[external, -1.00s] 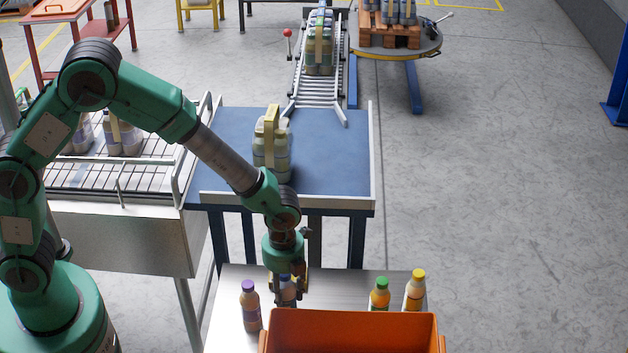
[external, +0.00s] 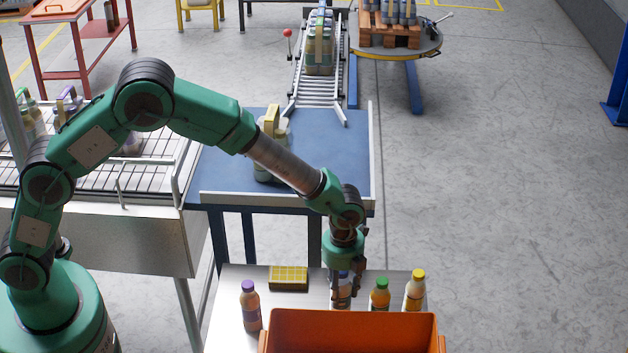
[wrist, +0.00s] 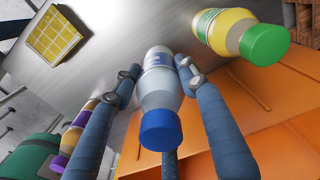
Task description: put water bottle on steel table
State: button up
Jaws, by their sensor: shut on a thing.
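The water bottle (wrist: 158,88), clear with a blue cap, is between the fingers of my gripper (wrist: 160,78) in the wrist view. My gripper (external: 343,285) is shut on it and points down over the steel table (external: 235,290). In the external view the bottle is partly hidden by the fingers, with its blue cap showing between them. It appears upright behind the orange crate. I cannot tell whether its base touches the steel table.
A purple-capped bottle (external: 250,308) stands at the left. Green-capped (external: 380,296) and yellow-capped (external: 414,292) bottles stand close at the right. A yellow gridded block (external: 289,278) lies at the back. The orange crate (external: 350,322) is in front. Table space between block and purple-capped bottle is clear.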

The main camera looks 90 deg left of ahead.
aim_at(343, 299)
jog(key=shift+w+a, duration=0.1)
jog(key=shift+w, duration=0.35)
jog(key=shift+f, duration=1.75)
jog(key=shift+f, duration=0.15)
jog(key=o, duration=1.4)
notch_tip(343, 299, up, 12)
jog(key=shift+r, duration=0.15)
